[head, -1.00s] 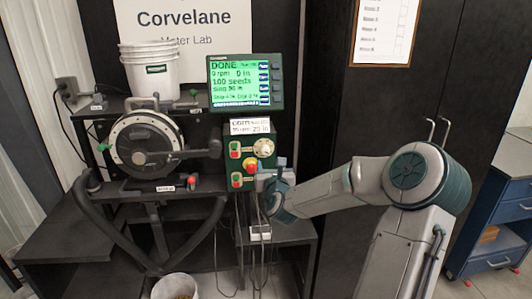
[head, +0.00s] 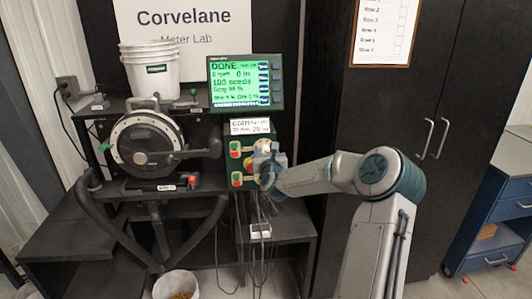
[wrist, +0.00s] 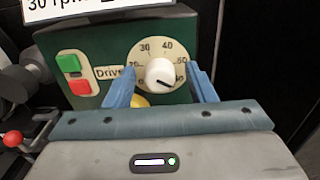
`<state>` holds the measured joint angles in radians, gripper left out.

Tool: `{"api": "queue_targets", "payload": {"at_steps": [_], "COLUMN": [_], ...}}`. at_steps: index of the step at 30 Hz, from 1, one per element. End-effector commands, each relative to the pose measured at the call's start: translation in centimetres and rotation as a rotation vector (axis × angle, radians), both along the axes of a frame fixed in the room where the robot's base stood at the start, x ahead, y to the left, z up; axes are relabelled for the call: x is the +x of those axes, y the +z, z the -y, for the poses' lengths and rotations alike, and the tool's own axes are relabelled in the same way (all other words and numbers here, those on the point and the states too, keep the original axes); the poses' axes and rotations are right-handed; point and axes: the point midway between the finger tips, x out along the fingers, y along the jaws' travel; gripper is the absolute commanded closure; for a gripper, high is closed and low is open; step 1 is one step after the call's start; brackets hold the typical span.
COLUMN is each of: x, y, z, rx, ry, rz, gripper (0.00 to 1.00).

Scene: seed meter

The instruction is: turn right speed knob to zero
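The right speed knob (wrist: 160,75) is a white knob on a round cream dial (wrist: 148,50) with printed numbers, on the green control box (wrist: 205,40). Its dark pointer mark points to the lower right, toward the high end of the scale. My gripper (wrist: 160,68) is open, with one blue finger at each lower side of the knob and gaps between. I cannot tell how deep the fingertips reach. In the head view my gripper (head: 267,163) is in front of the box and partly hides the knob (head: 263,146).
A green and red Drive switch (wrist: 73,72) sits left of the dial. A yellow part (wrist: 140,101) shows behind the left finger. The monitor (head: 246,82) above reads DONE and 0 rpm. The seed meter (head: 145,145) stands left; cables hang below the box.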

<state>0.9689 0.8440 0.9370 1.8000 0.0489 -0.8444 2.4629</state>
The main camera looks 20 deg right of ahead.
Motion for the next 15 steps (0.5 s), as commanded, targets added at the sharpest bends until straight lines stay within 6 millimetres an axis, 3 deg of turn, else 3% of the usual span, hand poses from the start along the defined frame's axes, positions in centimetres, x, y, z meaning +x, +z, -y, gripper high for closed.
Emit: {"api": "queue_targets", "payload": {"at_steps": [1, 4, 5, 15], "x": [-0.01, -0.02, -0.02, -0.03], "y": [0.01, 0.02, 0.02, -0.13], "z": [0.01, 0.00, 0.01, -0.02], "rx": [0.000, 0.000, 0.000, -0.037], "ry": [0.000, 0.000, 0.000, 0.000], "rz": [0.000, 0.000, 0.000, -0.009], "gripper": [0.63, 0.91, 0.93, 0.93]}}
